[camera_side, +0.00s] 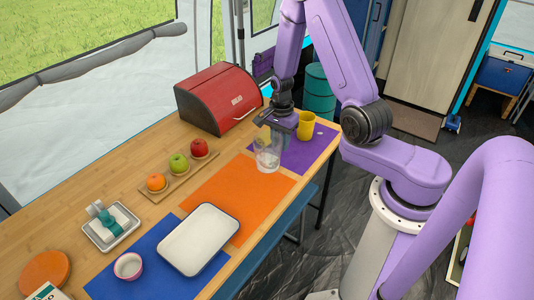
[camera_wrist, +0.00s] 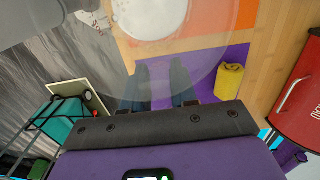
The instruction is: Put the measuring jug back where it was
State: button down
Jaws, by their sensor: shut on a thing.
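The clear measuring jug (camera_side: 267,157) is at the left edge of the purple mat (camera_side: 300,153), by the far right corner of the orange mat (camera_side: 238,197). My gripper (camera_side: 271,122) is at the jug's upper part, shut on it. In the wrist view, the jug (camera_wrist: 150,17) fills the top middle, with a whitish round bottom, and my gripper's fingers (camera_wrist: 161,85) show through or beside its clear wall. I cannot tell whether the jug touches the table.
A red bread box (camera_side: 218,98) is behind to the left. Fruit on a wooden board (camera_side: 178,183), a white tray (camera_side: 199,239) and a pink bowl (camera_side: 128,266) are further left. Most of the orange mat is clear.

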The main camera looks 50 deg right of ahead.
jog(key=w+f, duration=0.2)
jog(key=w+d+f, duration=0.1)
jog(key=w+f, duration=0.2)
jog(key=f, duration=0.1)
jog(key=shift+w+d+f, duration=0.1)
jog(key=shift+w+d, duration=0.15)
jog(key=shift+w, duration=0.15)
jog(key=shift+w+f, duration=0.15)
jog(key=shift+f, duration=1.55)
jog(key=shift+f, duration=0.1)
jog(key=c, duration=0.9)
grip_release()
